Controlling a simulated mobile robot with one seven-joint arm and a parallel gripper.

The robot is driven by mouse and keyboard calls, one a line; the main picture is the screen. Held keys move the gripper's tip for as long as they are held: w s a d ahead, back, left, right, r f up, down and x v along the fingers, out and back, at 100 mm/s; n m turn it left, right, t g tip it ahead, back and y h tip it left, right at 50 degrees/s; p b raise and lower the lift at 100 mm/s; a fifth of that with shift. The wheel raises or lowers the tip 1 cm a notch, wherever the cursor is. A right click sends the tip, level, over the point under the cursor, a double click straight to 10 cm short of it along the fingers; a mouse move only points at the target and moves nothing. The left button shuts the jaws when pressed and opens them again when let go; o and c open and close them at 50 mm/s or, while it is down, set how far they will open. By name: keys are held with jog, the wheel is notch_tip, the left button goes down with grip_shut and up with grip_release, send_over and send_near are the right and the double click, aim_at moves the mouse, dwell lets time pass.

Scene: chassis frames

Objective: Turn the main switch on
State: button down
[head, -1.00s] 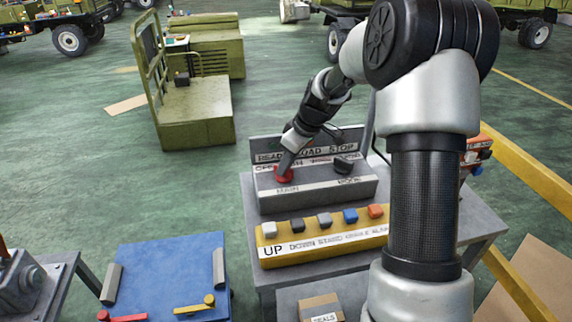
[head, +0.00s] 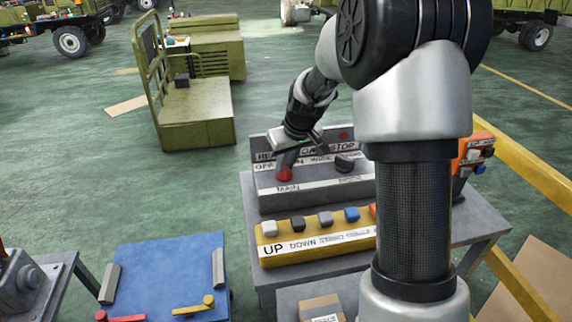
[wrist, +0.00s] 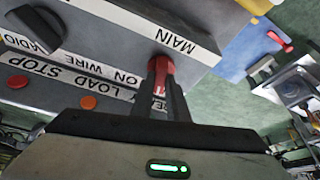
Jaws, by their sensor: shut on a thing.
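The main switch is a red knob (head: 284,174) at the left of the sloped grey control box (head: 320,194), above a label. In the wrist view, the red knob (wrist: 161,66) is beside the label MAIN. My gripper (head: 286,165) reaches down from above, its two dark fingers shut on the red knob. The fingers (wrist: 162,82) close around its sides in the wrist view. They hide part of the knob and the ON lettering, so I cannot read its exact setting.
A black mode knob (head: 345,162) sits right of the red one. Behind are indicator lamps, one red (head: 344,135). In front is a yellow button box (head: 300,250) with several buttons. An orange box (head: 474,150) stands at the right. A blue panel (head: 170,270) is at left.

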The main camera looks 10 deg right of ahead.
jog(key=m+h, duration=0.1)
jog(key=m, duration=0.1)
jog(key=m+p, duration=0.1)
jog(key=m, duration=0.1)
jog(key=m+h, duration=0.1)
jog(key=m, duration=0.1)
jog(key=shift+a+h+p, duration=0.3)
jog(key=shift+a, duration=0.05)
jog(key=m+h, duration=0.1)
jog(key=m, duration=0.2)
jog(key=m+g+h+p, duration=0.1)
jog(key=m, duration=0.2)
jog(key=shift+w, duration=0.1)
jog(key=shift+m, duration=0.3)
jog(key=c, duration=1.7)
grip_release()
jog(key=p+v, duration=0.1)
jog(key=v, duration=1.6)
jog(key=shift+w+a+r, duration=0.1)
jog(key=shift+a+r, duration=0.05)
jog(key=shift+r, duration=0.1)
